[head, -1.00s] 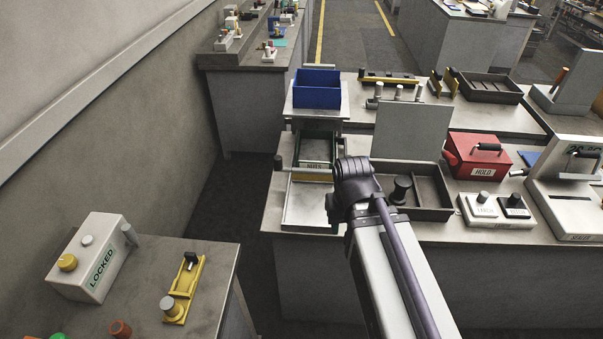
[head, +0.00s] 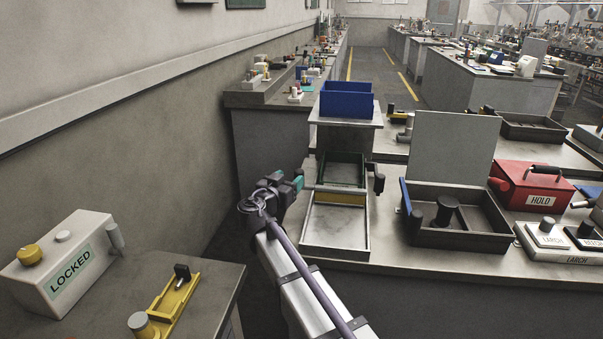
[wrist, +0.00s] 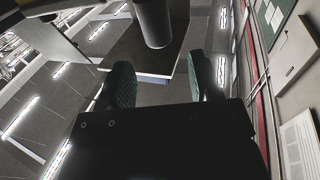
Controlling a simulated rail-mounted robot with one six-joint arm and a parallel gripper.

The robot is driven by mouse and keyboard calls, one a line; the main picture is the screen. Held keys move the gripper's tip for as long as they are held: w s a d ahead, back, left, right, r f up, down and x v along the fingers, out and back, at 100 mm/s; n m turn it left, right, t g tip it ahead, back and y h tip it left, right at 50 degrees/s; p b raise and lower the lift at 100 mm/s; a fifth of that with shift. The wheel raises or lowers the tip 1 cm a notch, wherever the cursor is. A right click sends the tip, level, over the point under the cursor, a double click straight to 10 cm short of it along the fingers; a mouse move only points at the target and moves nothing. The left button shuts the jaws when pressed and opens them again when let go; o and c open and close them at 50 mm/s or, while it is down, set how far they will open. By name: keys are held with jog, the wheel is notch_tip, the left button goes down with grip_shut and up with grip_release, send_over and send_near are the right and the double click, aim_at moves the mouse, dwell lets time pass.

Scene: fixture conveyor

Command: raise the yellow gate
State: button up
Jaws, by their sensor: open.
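The yellow gate (head: 340,198) is a low yellow strip across a sloping chute, between its dark green upper part (head: 343,170) and its pale lower tray (head: 334,228). A black knob on a short post (head: 378,180) stands at the gate's right. My gripper (head: 295,182) is just left of the chute, near the gate's left end; its teal fingertips show. I cannot tell whether it touches anything. In the wrist view my gripper (wrist: 162,82) has its two fingers apart with nothing visible between them. A grey cylinder (wrist: 152,22) under a dark plate shows beyond them; I cannot tell what it is.
A blue bin (head: 347,99) stands above the chute's far end. A dark tray (head: 460,235) with a black spool and a grey upright panel (head: 450,150) stand right of it. A LOCKED box (head: 65,265) and a yellow fixture (head: 172,300) are on the near-left bench.

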aim_at(301, 169)
jog(key=x, duration=0.8)
grip_shut()
